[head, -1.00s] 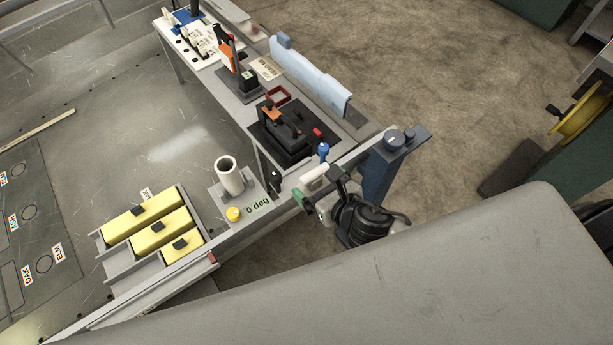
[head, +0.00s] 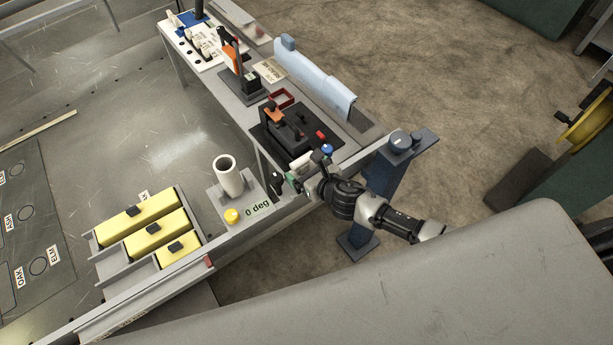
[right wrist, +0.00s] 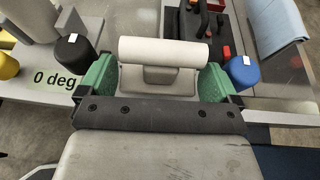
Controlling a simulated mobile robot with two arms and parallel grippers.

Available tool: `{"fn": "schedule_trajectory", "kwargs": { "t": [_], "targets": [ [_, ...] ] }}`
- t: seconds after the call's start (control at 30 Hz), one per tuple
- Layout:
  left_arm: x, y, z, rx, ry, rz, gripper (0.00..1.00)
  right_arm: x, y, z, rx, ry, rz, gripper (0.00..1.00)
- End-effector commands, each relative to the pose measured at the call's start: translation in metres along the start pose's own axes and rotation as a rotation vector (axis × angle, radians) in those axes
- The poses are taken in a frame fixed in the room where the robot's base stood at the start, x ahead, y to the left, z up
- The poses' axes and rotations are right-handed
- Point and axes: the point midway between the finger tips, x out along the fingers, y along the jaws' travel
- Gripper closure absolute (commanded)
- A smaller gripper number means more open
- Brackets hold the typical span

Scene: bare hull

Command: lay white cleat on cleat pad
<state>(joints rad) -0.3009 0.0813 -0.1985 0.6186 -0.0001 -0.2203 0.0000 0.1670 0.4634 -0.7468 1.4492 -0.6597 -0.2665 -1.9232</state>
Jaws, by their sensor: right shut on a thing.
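My right gripper (right wrist: 160,82) is shut on the white cleat (right wrist: 163,51), a white bar on a grey foot, with one green fingertip on each side of the foot. In the head view my right gripper (head: 304,170) is at the bench rail, between a black knob (head: 277,184) and a blue knob (head: 327,150). There the arm hides most of the cleat. I cannot single out the cleat pad. Whether the cleat touches anything below is hidden. My left gripper is not in view.
A white tube (head: 228,175) stands by a "0 deg" label (head: 258,208). Yellow blocks (head: 157,238) lie in a rack at the left. A black device (head: 290,135) and a light-blue roll (head: 313,76) are beyond the gripper. A blue post (head: 386,185) stands at the right.

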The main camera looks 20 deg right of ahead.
Motion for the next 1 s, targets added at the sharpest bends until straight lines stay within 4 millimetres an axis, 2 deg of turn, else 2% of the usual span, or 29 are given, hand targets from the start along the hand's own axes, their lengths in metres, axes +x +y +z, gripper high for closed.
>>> {"fn": "schedule_trajectory", "kwargs": {
  "t": [0.03,0.13,0.57,0.6,0.63,0.9,1.0],
  "targets": [
    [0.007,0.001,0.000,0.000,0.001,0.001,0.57,0.004,0.002,-0.013,0.005,0.003,-0.001,0.37],
    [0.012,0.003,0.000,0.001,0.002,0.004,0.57,0.009,0.001,-0.024,0.005,0.002,-0.001,0.37],
    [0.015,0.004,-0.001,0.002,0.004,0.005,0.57,0.011,0.001,-0.030,0.001,0.001,0.000,0.37],
    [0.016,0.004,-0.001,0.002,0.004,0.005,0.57,0.011,0.001,-0.031,0.001,0.002,0.000,0.06],
    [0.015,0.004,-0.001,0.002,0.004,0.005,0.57,0.011,0.001,-0.030,0.001,0.002,0.000,0.01],
    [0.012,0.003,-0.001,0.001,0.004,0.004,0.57,0.010,0.001,-0.027,0.001,0.002,0.000,0.00],
    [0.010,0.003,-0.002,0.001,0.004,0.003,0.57,0.002,0.000,-0.027,0.000,0.003,0.000,0.00]
  ]
}}
